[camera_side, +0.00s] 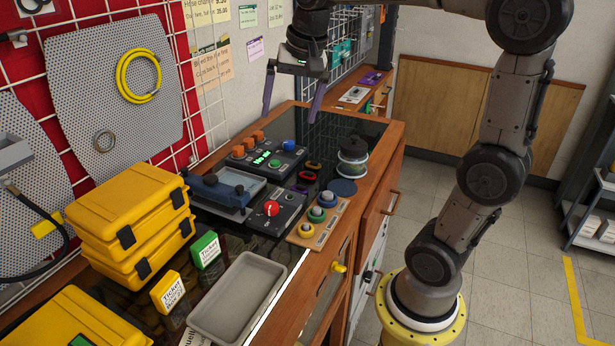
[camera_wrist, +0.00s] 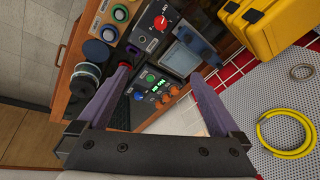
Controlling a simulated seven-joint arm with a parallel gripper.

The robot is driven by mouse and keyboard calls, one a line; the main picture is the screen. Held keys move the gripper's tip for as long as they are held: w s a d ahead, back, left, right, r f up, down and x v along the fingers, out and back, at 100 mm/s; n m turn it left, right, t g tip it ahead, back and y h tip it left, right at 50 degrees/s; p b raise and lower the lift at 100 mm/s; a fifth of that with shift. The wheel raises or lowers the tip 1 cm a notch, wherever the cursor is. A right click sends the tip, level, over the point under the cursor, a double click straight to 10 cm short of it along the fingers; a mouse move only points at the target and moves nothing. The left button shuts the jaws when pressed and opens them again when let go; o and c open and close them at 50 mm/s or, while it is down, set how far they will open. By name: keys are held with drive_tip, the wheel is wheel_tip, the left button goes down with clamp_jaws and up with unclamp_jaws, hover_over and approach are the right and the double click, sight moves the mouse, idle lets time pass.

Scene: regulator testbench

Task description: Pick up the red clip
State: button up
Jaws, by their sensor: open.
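Small clip-like pieces lie on the dark bench top between the control boxes and the round jar. A red one (camera_side: 307,176) sits in the middle of this group, with an orange-brown one (camera_side: 314,165) behind it and a purple one (camera_side: 299,189) in front. My gripper (camera_side: 289,119) is open and empty, high above the back part of the bench, with its purple fingers pointing down. In the wrist view my gripper (camera_wrist: 160,74) has its fingers wide apart over the control box, and the left fingertip hides part of the clip area.
A control box with orange knobs (camera_side: 268,155), a red-knob box (camera_side: 273,211), a button panel (camera_side: 318,220) and a jar with a black lid (camera_side: 352,158) surround the clips. A grey tray (camera_side: 238,298) and yellow cases (camera_side: 128,215) stand nearer the front.

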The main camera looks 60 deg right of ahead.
drive_tip(key=w+d+f+m+g, duration=0.2)
drive_tip(key=w+d+f+m, duration=0.3)
drive_tip(key=d, duration=0.7)
drive_tip(key=g+y, duration=0.1)
hover_over(308, 173)
drive_tip(key=shift+m, duration=0.4)
drive_tip(key=f, duration=1.7)
drive_tip(key=shift+s+d, duration=0.1)
drive_tip(key=shift+s, duration=0.25)
drive_tip(key=shift+w+f, duration=0.2)
drive_tip(key=shift+f, duration=1.1)
drive_tip(key=shift+w+f, duration=0.15)
drive_tip(key=shift+f, duration=1.15)
drive_tip(key=c, duration=1.4)
drive_tip(key=shift+r, duration=0.15)
